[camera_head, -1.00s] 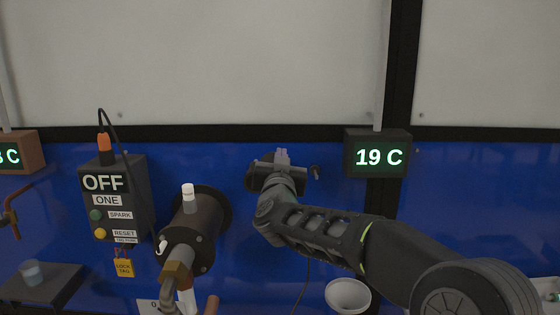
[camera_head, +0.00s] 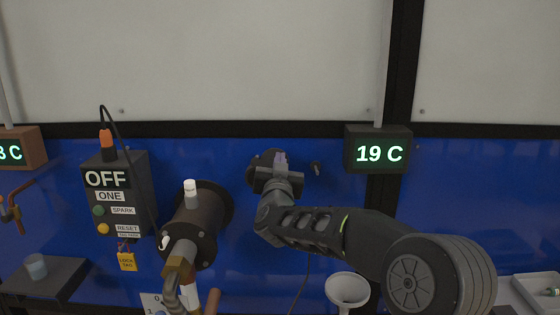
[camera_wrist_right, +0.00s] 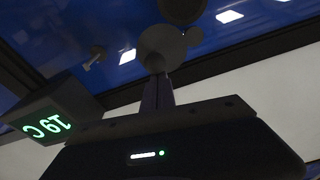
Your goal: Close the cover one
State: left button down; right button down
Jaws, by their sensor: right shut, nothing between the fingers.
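My right gripper (camera_head: 281,160) is at the blue wall, just in front of a dark round part (camera_head: 259,163) that it partly hides. In the right wrist view its shut fingers (camera_wrist_right: 157,92) point at a grey round disc (camera_wrist_right: 160,46), which looks like a cover. The fingertips overlap the disc's lower edge in that view; I cannot tell whether they touch it. A dark round opening or part (camera_wrist_right: 182,8) shows just beyond the disc. Nothing is held. No label on the disc can be read. My left gripper is not in view.
A dark flanged cylinder (camera_head: 193,228) with a brass pipe sticks out left of my right gripper. A control box (camera_head: 117,195) reading OFF and ONE hangs further left. A 19 C display (camera_head: 378,150) and a small knob (camera_head: 315,168) are to the right. A white funnel (camera_head: 347,288) stands below.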

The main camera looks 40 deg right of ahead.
jog(key=shift+f, duration=0.1)
jog(key=w+a+f+m+g+b, duration=0.2)
jog(key=f+m+b, duration=0.7)
jog(key=m+b, duration=0.6)
jog(key=shift+w+a+f+m+g, duration=0.3)
jog(key=shift+a+m, duration=0.4)
jog(key=shift+m, duration=1.2)
